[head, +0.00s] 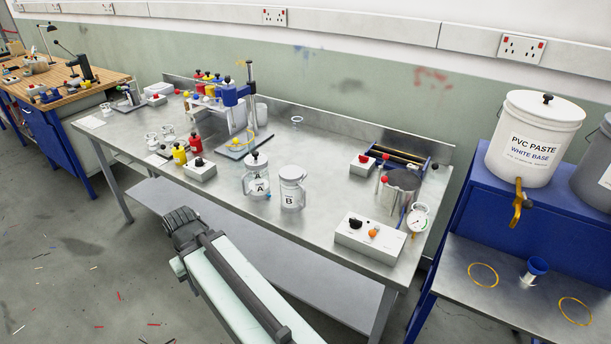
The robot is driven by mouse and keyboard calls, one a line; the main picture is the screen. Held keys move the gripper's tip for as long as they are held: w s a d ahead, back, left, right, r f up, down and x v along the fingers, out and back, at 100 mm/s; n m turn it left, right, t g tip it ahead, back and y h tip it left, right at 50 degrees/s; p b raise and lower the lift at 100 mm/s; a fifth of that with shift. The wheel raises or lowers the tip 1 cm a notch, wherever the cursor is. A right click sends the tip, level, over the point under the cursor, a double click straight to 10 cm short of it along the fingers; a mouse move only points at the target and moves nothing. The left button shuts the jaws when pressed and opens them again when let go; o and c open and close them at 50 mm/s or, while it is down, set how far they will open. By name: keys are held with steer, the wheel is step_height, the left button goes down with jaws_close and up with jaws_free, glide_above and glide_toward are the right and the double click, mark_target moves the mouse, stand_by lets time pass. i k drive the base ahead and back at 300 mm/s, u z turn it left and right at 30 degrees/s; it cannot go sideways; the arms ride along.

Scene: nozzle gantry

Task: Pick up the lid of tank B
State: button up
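Tank B (291,194) is a small, pale, cylindrical tank marked "B" near the middle of the steel bench. Its pale grey lid (292,173) sits on top; I cannot make out a dark knob on it. Tank A (256,181), marked "A", stands just to its left and has a lid with a black knob (255,155). My gripper (181,226) is the dark end of my arm, in front of the bench's front edge, left of and lower in the picture than both tanks. Its fingers are not clear enough to show whether they are open.
A white control box (370,240) with knobs and a gauge (417,218) stand to the right of tank B. Red and yellow bottles and a switch box (199,170) are left. Bare bench (320,215) lies right of tank B.

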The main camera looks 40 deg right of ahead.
mark_target(293, 192)
steer(key=z, duration=0.15)
steer(key=i, duration=1)
steer(key=u, duration=0.1)
